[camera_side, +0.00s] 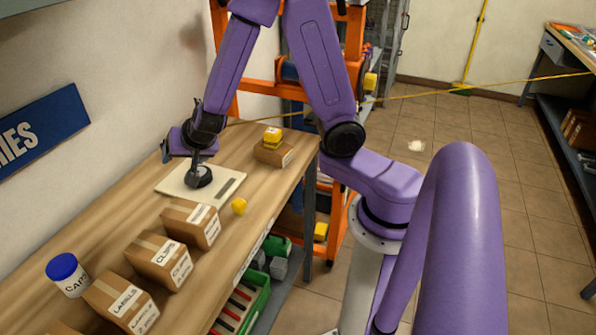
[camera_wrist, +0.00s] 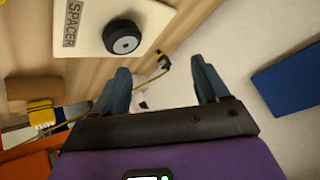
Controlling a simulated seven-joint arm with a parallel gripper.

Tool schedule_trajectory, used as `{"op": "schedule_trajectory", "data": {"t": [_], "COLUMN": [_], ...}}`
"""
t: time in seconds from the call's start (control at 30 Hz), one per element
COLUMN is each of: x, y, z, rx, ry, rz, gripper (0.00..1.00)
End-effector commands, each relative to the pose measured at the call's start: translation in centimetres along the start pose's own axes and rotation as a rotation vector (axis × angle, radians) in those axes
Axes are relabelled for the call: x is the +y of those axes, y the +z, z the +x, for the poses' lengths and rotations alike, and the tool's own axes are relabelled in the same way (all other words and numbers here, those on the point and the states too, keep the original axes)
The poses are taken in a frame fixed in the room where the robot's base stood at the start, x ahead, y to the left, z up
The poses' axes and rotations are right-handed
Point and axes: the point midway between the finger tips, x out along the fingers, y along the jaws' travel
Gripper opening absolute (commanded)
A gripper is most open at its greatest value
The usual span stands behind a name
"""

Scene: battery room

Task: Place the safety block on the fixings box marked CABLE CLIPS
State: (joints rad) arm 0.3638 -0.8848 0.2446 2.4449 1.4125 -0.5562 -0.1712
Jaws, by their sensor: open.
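A small yellow block (camera_side: 272,135), likely the safety block, sits on a brown box (camera_side: 272,153) at the bench's far right end; it also shows in the wrist view (camera_wrist: 40,113). The carton whose label reads CLIPS (camera_side: 160,262) stands in the near row, its top bare; its smaller print is hard to read. My gripper (camera_side: 180,155) is open and empty, above the far left of the bench near a pale board. In the wrist view my gripper (camera_wrist: 163,83) has nothing between its fingers.
The pale board (camera_side: 226,190), marked SPACER, carries a black round piece (camera_wrist: 122,37). A LABELS carton (camera_side: 120,301), another carton (camera_side: 190,224), a blue-capped jar (camera_side: 68,275) and a yellow rounded object (camera_side: 239,206) stand nearby. A wall borders the bench on the left.

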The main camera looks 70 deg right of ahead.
Motion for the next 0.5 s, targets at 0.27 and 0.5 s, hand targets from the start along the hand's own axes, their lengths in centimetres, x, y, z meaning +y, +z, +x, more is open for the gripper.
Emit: {"op": "schedule_trajectory", "data": {"t": [0.27, 0.5], "x": [-4.2, 3.7], "y": [10.6, 15.5], "z": [-11.0, -20.1], "rx": [-0.467, -0.744], "ry": [-0.477, -0.609], "rz": [-0.540, -1.154], "gripper": [0.74, 0.74]}}
